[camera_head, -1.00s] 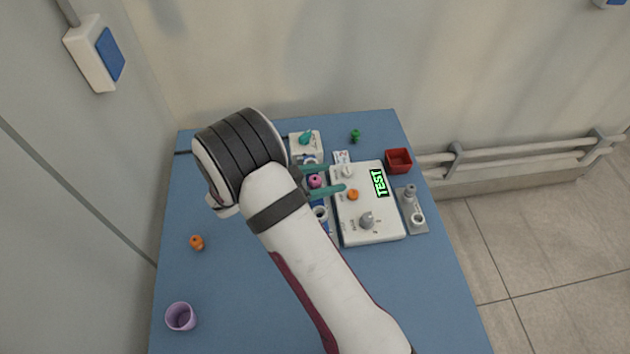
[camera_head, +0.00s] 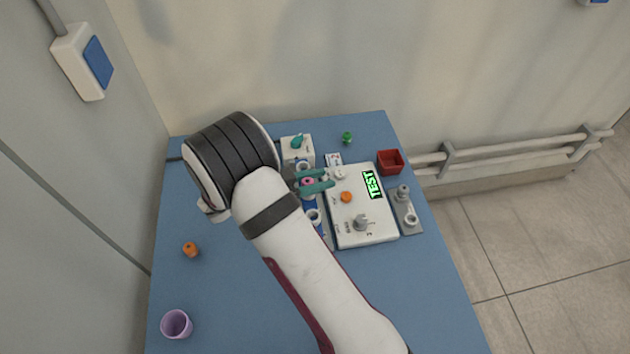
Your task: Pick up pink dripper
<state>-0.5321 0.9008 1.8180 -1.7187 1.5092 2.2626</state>
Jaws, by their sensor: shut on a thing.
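The pink dripper (camera_head: 307,182) is a small pink piece left of the white control box, partly hidden by the fingers. My gripper (camera_head: 314,182) reaches in from the left with its two teal fingers on either side of the dripper, shut on it. Whether the dripper is clear of what lies below it cannot be told. My arm hides part of the area to the left and below.
The white box (camera_head: 378,234) with a green TEST display stands just right of the fingers. A red tray (camera_head: 390,162), a green piece (camera_head: 347,138), an orange piece (camera_head: 190,249) and a purple cup (camera_head: 177,324) stand on the blue table (camera_head: 235,310). The left front is mostly clear.

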